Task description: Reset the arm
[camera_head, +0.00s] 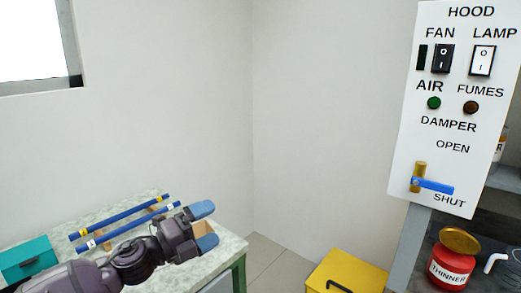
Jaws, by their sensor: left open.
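My left gripper (209,226) reaches in from the lower left, over the speckled worktop (60,247) near its right end. Its two blue-tipped fingers are apart, with nothing seen between them. Two blue rods lie side by side behind the gripper and arm. The farther rod (120,217) has yellow bands. The nearer rod (125,224) has pale bands, and its right end is close to the gripper; I cannot tell whether they touch. Small tan supports show near the rods, partly hidden. My right gripper is not in view.
A teal box (28,258) stands at the worktop's left. A hood control panel (450,100) with switches and a blue damper lever (433,186) is at the right. Below are a red thinner can (451,268) and a yellow box (345,272). Floor (262,258) shows between worktop and yellow box.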

